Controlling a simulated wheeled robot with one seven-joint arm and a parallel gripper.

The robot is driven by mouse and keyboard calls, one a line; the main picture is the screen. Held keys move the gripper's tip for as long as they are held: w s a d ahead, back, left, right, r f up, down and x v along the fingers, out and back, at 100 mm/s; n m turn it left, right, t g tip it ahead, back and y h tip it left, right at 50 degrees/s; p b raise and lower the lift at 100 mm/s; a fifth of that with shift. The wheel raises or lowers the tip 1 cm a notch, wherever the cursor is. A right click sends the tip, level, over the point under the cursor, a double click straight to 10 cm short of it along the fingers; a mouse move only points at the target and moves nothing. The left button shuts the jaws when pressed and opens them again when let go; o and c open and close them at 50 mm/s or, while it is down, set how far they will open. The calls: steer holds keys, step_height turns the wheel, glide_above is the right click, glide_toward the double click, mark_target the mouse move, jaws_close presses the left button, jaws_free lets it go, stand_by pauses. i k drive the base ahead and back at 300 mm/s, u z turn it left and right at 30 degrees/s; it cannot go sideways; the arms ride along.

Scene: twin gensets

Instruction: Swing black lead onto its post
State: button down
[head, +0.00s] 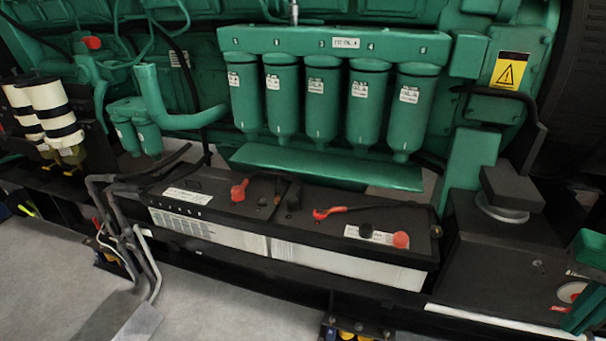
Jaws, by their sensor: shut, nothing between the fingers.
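Two black-topped batteries stand end to end below the green filters: the left battery (190,224) and the right battery (345,262). A small dark lead end or clamp (293,200) lies near their join; it may be the black lead, and I cannot tell whether it sits on a post. A red clamp (239,190) is on the left battery. Another red clamp (321,213) on the right battery has a dark cable (375,207) running right. My gripper is not visible.
Several green filter canisters (323,100) and a green ledge (325,168) overhang the batteries' back. Grey bent pipes (143,250) rise at the left. A dark box (500,255) stands at the right. Grey floor (240,310) is open in front.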

mark_target(278, 187)
steer(key=u, duration=0.3)
steer(key=i, duration=0.95)
steer(key=u, duration=0.5)
